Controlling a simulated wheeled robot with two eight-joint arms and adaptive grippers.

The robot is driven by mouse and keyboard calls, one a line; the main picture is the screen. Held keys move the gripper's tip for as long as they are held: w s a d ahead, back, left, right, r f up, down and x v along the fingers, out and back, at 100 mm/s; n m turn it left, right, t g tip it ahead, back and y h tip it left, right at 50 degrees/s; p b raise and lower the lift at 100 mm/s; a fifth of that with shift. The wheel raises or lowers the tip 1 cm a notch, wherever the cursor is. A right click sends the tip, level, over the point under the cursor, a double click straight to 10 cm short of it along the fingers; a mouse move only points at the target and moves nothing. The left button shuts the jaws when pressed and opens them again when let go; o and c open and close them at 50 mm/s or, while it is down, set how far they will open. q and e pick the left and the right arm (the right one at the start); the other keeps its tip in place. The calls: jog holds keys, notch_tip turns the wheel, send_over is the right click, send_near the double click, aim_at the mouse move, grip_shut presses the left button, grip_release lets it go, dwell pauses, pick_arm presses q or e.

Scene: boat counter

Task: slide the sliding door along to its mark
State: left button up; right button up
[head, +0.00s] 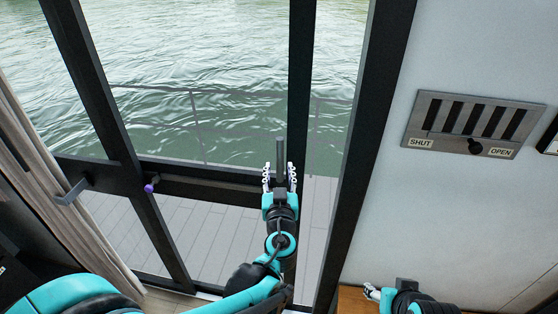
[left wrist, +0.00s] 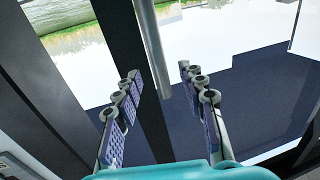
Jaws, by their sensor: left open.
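The sliding door (head: 299,70) is a glass panel in a dark frame, with water and a deck showing through. A grey upright bar handle (head: 280,150) stands on the door side. My left gripper (head: 280,168) is open with its fingers on either side of the handle's lower part. In the left wrist view the handle (left wrist: 152,45) comes down between the open fingers; contact is not clear. My right gripper (head: 371,291) shows only partly at the bottom, low by the wall; its jaws are unclear. I cannot make out a mark for the door.
A metal vent (head: 472,124) with SHUT and OPEN labels and a black knob is on the white wall at the right. A small purple knob (head: 150,187) and a grey lever (head: 70,192) are on the frame at the left. A curtain (head: 50,170) hangs at the far left.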

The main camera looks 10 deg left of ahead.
pick_arm(q)
jog(key=s, duration=0.2)
jog(key=s+d, duration=0.1)
jog(key=s, duration=0.2)
dwell(0.3)
jog(key=s+a+f+g+y+b, duration=0.25)
jog(key=s+a+f+g, duration=0.4)
jog(key=a+f, duration=0.4)
jog(key=s+d+f+m+g+h+b, duration=0.2)
jog(key=s+f+h, duration=0.4)
jog(key=s, duration=0.6)
jog(key=shift+d+f+g+b, duration=0.5)
jog(key=shift+g+b, duration=0.25)
jog(key=shift+g, duration=0.3)
